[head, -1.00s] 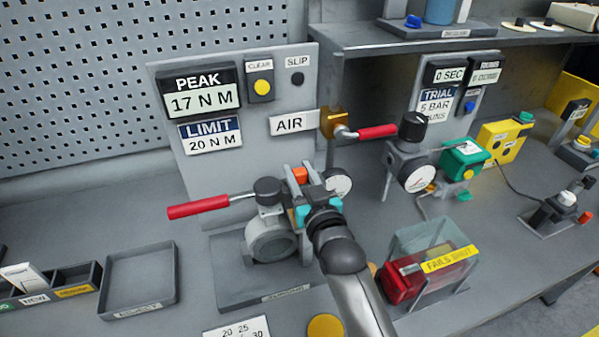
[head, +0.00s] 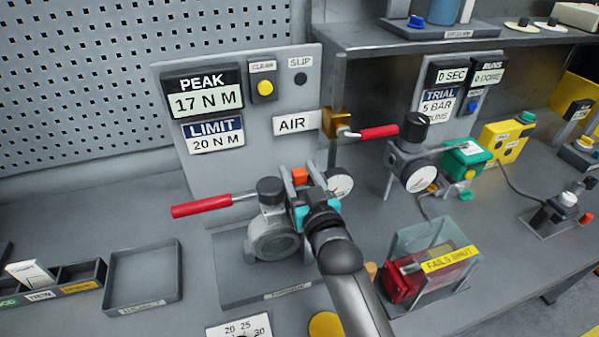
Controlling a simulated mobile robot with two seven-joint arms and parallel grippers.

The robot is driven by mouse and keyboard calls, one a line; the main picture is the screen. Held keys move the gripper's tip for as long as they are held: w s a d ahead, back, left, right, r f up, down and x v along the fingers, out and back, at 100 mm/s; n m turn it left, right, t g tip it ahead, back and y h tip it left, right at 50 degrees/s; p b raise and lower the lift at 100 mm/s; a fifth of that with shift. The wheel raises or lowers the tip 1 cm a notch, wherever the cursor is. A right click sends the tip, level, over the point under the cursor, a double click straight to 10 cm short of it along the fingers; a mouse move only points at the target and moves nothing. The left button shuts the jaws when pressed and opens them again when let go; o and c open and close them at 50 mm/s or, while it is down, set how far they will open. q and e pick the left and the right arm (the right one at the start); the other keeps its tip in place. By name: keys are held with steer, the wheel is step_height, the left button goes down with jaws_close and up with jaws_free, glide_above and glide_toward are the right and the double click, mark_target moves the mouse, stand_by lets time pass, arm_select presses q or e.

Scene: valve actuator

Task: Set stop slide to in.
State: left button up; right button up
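My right gripper (head: 302,178) reaches in from the bottom over the valve unit. Its two grey fingers are apart, with an orange block (head: 299,175) showing between their tips. This block may be the stop slide, but no label for it is readable. I cannot tell whether the fingers touch or grip it. The valve unit has a round grey body (head: 270,238), a dark cap (head: 269,190) and a red-handled lever (head: 203,206) pointing left. My gripper and wrist hide its right side. My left gripper is out of view.
A gauge (head: 340,183) sits close to the right of my gripper. The panel behind (head: 240,55) reads PEAK 17 N M and LIMIT 20 N M. A red-handled air valve (head: 378,132) projects above right. A clear-shielded red unit (head: 402,280) stands right of my arm. An empty tray (head: 143,277) lies left.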

steer(key=shift+o, duration=0.5)
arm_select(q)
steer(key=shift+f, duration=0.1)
